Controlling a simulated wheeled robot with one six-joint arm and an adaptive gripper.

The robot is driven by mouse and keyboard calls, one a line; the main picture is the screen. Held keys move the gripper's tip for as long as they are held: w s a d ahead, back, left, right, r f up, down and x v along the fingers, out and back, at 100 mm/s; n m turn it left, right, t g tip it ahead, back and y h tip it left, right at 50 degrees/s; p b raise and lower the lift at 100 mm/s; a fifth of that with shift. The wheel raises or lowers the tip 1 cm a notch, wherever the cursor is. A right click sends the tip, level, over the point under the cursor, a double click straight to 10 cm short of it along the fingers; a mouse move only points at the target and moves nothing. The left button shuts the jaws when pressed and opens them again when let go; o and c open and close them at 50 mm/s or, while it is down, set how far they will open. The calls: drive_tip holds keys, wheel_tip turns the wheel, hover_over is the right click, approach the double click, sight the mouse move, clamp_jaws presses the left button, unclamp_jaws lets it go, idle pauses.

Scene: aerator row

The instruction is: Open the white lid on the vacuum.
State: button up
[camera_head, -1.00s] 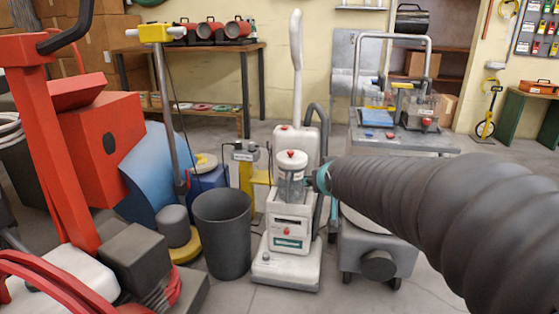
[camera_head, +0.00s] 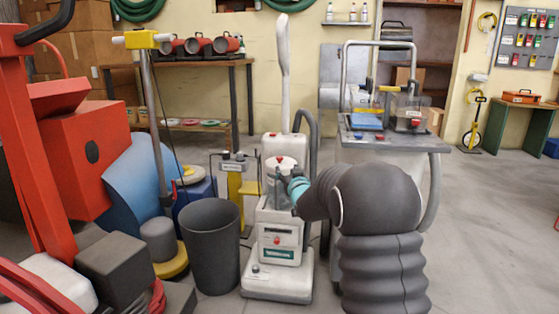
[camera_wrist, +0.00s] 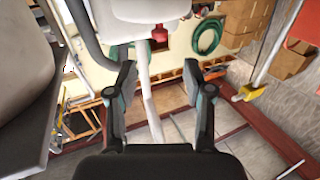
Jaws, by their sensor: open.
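The white upright vacuum (camera_head: 278,240) stands on the floor at the centre of the head view. Its clear canister is topped by the white lid (camera_head: 288,164) with a red knob. The lid looks seated on the canister. My gripper (camera_head: 281,184) is at the canister's right side, just below the lid, its fingers partly in front of it. In the wrist view my gripper (camera_wrist: 160,92) is open, with nothing visibly held between its fingers. The vacuum's white body (camera_wrist: 150,10) and a red part show at the top there; contact is unclear.
A grey bin (camera_head: 211,245) stands close left of the vacuum. A red machine (camera_head: 85,150) and a blue-sided machine are farther left. A grey cart (camera_head: 395,145) stands behind my arm on the right. Open floor (camera_head: 480,220) lies at the far right.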

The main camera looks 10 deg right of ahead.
sight(280, 159)
drive_tip(key=w, duration=0.8)
drive_tip(key=w+a, duration=0.1)
drive_tip(key=w, duration=0.3)
clamp_jaws()
